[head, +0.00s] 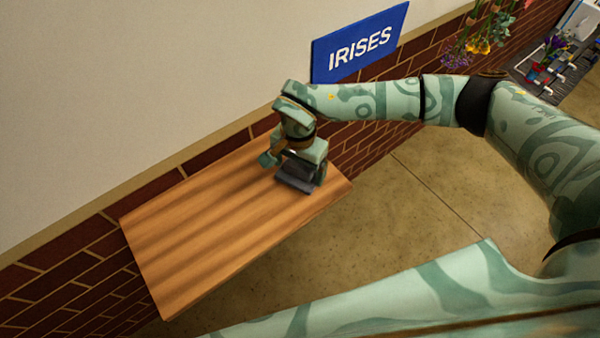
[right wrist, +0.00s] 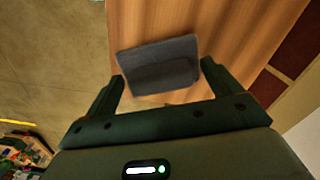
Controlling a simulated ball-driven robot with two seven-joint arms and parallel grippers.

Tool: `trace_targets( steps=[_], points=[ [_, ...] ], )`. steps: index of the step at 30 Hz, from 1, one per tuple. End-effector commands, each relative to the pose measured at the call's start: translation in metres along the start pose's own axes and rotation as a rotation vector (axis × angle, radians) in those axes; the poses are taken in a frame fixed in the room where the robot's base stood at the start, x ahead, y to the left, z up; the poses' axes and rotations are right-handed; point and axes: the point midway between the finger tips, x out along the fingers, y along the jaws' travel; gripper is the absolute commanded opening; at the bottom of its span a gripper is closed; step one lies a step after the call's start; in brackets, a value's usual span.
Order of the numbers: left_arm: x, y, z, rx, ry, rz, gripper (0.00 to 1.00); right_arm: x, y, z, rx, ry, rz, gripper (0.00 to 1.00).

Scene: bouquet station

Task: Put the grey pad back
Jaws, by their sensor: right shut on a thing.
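The grey pad (head: 299,181) is at the right end of the wooden shelf under the blue sign. My right gripper (head: 293,168) is over it, pointing down, and partly hides it in the head view. In the right wrist view the pad (right wrist: 143,56) is a dark grey flat piece with a raised block. The raised block lies between the two fingers of my right gripper (right wrist: 163,75), which is shut on it. I cannot tell whether the pad touches the shelf or is just above it. My left gripper is not in view.
The wooden shelf (head: 215,228) is otherwise bare, with free room to the left. A wall with brick stands behind it, bearing a blue IRISES sign (head: 360,42). Hanging flowers (head: 480,38) and a cluttered grey surface (head: 550,75) are at the upper right.

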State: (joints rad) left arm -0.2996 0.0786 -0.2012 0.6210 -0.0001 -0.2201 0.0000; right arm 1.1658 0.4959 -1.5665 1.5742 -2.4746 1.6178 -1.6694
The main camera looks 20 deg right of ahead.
Motion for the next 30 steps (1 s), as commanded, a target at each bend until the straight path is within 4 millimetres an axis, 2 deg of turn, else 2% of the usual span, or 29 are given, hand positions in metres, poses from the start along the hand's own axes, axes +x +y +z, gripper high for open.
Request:
trace_targets(
  steps=[5,11,12,17,18,26,30],
  points=[
    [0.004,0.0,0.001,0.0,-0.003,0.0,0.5,0.011,-0.001,-0.008,0.002,-0.001,0.0,0.72],
    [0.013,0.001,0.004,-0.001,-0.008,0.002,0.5,0.043,-0.001,-0.011,0.0,-0.004,0.002,0.72],
    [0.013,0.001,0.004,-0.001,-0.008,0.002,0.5,0.045,-0.002,-0.011,0.0,-0.002,0.001,0.69],
    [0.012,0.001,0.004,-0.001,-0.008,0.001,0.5,0.044,-0.001,-0.011,-0.001,0.0,0.0,0.69],
    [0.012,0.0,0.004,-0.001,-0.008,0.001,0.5,0.044,-0.001,-0.011,-0.001,0.0,0.001,0.99],
    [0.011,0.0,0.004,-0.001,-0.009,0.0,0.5,0.043,-0.002,-0.011,0.0,0.0,0.0,1.0],
    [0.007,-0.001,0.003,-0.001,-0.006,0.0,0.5,0.026,-0.003,-0.012,-0.001,0.002,-0.004,1.0]
  ],
)
